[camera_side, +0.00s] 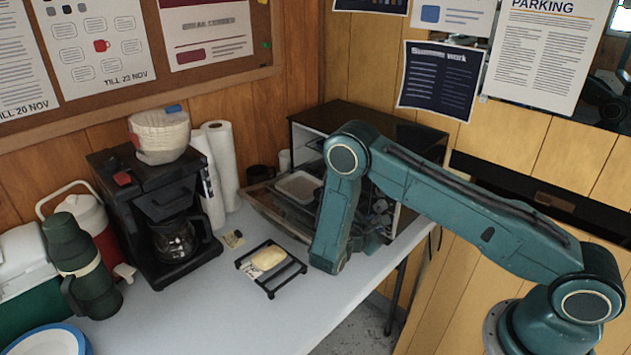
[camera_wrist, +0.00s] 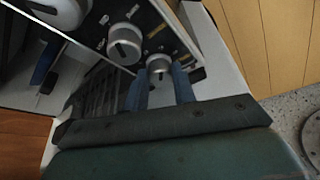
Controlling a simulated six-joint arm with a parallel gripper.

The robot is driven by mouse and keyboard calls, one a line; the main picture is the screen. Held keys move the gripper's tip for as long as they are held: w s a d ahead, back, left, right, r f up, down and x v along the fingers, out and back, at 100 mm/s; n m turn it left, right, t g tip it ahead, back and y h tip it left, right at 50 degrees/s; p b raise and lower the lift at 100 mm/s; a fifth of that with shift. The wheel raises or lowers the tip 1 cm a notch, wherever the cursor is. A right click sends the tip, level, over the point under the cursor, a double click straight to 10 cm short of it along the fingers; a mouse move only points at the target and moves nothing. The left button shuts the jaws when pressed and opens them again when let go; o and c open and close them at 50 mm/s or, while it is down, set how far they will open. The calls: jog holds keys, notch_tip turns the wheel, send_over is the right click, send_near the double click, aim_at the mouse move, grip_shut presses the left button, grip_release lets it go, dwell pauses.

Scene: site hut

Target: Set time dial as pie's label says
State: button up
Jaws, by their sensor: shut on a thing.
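In the wrist view my gripper (camera_wrist: 161,80) has its two blue fingers on either side of a silver dial (camera_wrist: 160,66) and is shut on it. This dial is at one end of the oven's dark control panel (camera_wrist: 148,22). Another dial (camera_wrist: 125,42) and a third (camera_wrist: 48,4) line up beyond it, to the upper left. The panel's markings are too small to read. A pale yellow item (camera_side: 268,259), perhaps the pie, rests on a black rack (camera_side: 284,280). A small card (camera_side: 233,240) lies nearby, unreadable.
The black oven (camera_side: 375,122) has its front open, with a pale tray (camera_side: 298,188) there. A coffee maker (camera_side: 150,215), paper rolls (camera_side: 222,165), a green flask (camera_side: 78,265) and a red-and-white jug (camera_side: 85,222) stand left. Bare table (camera_side: 215,310) shows in front.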

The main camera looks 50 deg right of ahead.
jog(key=shift+t, duration=0.3)
jog(key=o, duration=1)
jog(key=shift+a, duration=0.1)
jog(key=v, duration=1.3)
jog(key=shift+a+r, duration=0.2)
jog(key=shift+a, duration=0.1)
jog(key=shift+m, duration=0.3)
